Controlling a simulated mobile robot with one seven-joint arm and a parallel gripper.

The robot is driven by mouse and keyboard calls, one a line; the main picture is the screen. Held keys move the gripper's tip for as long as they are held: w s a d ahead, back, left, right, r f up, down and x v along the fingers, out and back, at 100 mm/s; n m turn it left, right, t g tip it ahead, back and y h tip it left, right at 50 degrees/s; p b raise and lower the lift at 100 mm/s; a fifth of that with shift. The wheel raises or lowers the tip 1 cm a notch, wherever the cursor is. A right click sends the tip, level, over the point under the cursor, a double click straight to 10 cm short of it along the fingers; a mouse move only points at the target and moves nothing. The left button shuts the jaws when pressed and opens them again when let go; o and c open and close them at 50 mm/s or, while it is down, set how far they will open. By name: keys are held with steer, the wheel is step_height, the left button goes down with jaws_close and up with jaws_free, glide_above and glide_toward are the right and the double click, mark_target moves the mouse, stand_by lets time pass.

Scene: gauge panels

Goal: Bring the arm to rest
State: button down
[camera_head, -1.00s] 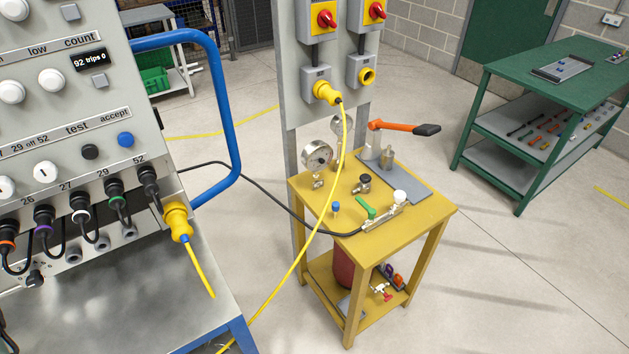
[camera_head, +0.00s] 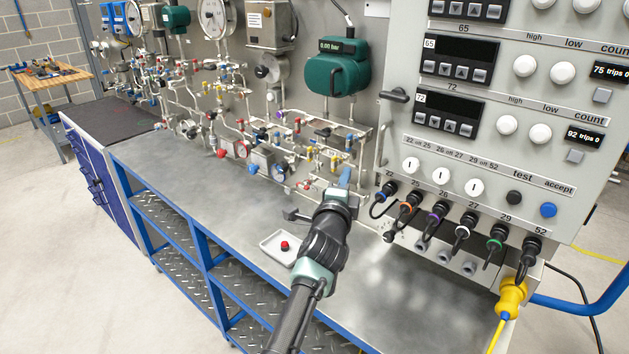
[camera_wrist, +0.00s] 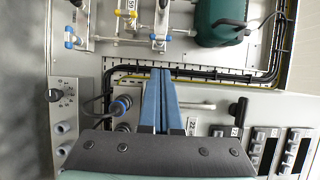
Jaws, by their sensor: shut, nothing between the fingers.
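My arm reaches up from the bottom middle of the head view, over the steel bench (camera_head: 385,310). My gripper (camera_head: 345,177) is at its far end, in front of the pipework and left of the grey control cabinet (camera_head: 400,120). In the wrist view my gripper (camera_wrist: 160,75) shows two blue fingers lying together, shut and empty. They point towards the panel, with black cabling behind their tips. I cannot tell how far the tips are from it.
Several plugged cables hang from the cabinet's lower edge, with a yellow plug (camera_head: 511,296) at right. Pipes and valves line the back. Open floor lies left.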

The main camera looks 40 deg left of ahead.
steer(key=s+a, duration=0.4)
steer(key=w+d+r+n+t+h+b, duration=0.1)
steer(key=w+d+r+n+t+h, duration=0.15)
steer(key=d+r, duration=0.95)
steer(key=w+d+r+n+t+h+b, duration=0.1)
steer(key=d+r+n+t+h, duration=0.2)
steer(key=d+r, duration=0.95)
steer(key=s+d+r+n+t+h+b, duration=0.1)
steer(key=s+d+r+t, duration=0.15)
steer(key=s+d, duration=0.35)
steer(key=s+d+r+n+t+h+b, duration=0.1)
steer(key=s+d+r+n, duration=0.2)
steer(key=d, duration=0.6)
steer(key=s+d+r+n+t, duration=0.1)
steer(key=s+d+r, duration=0.1)
steer(key=s, duration=0.5)
steer(key=s+d+r+n+t+h, duration=0.1)
steer(key=s+d+r, duration=0.1)
steer(key=s, duration=0.5)
steer(key=shift+s+r+n+t+b, duration=0.3)
steer(key=shift+r+n+b, duration=0.05)
steer(key=shift+r, duration=0.15)
